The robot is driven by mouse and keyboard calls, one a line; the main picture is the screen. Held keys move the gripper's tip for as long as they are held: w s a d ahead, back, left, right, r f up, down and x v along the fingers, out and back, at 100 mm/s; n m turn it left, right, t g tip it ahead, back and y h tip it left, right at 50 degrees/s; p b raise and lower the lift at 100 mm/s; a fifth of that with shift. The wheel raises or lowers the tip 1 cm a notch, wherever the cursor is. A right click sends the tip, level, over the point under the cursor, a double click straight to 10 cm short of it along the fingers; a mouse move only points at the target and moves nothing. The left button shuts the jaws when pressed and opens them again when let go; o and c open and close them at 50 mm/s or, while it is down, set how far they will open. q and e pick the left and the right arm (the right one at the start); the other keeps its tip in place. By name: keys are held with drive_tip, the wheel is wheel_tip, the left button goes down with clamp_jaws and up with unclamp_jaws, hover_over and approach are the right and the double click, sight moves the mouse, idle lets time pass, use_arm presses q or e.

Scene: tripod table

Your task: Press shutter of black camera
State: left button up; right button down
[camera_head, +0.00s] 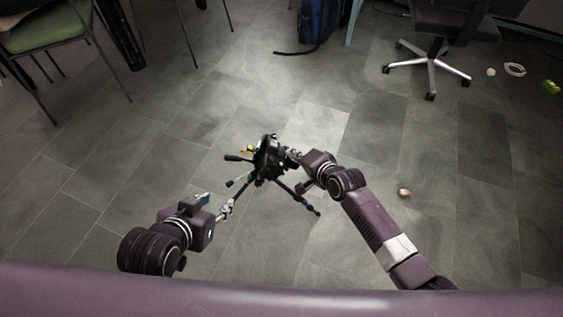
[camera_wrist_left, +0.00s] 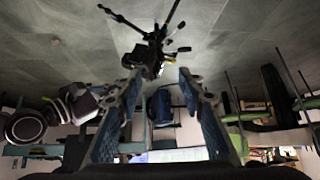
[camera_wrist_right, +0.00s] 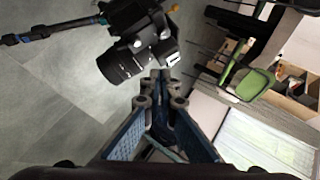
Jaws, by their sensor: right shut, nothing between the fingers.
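The black camera (camera_head: 267,153) sits on top of a tripod (camera_head: 300,198) in the middle of the head view. In the right wrist view the camera (camera_wrist_right: 145,38) shows its lens pointing to the lower left. My right gripper (camera_head: 297,157) is shut and empty, with its tips (camera_wrist_right: 160,77) close to the camera body at its right side in the head view. I cannot tell whether they touch. My left gripper (camera_head: 227,207) is open and empty, lower left of the camera. The left wrist view shows the camera (camera_wrist_left: 147,56) beyond the parted fingers (camera_wrist_left: 160,80).
Tiled floor surrounds the tripod, with free room around it. A small round object (camera_head: 404,193) lies on the floor at the right. A swivel chair (camera_head: 432,65), a blue bag (camera_head: 318,22) and a green-seated chair (camera_head: 42,33) stand further back.

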use_arm(q)
drive_tip(key=s+a+f+g+p, duration=0.1)
drive_tip(key=s+a+f+g, duration=0.1)
drive_tip(key=s, duration=0.5)
drive_tip(key=shift+a+f+g+y, duration=0.15)
drive_tip(key=shift+f+g+y, duration=0.25)
drive_tip(key=shift+f+g, duration=0.35)
use_arm(e)
drive_tip(key=shift+d+r, duration=0.3)
drive_tip(key=shift+r, duration=0.35)
use_arm(q)
drive_tip(key=shift+s+r, duration=0.1)
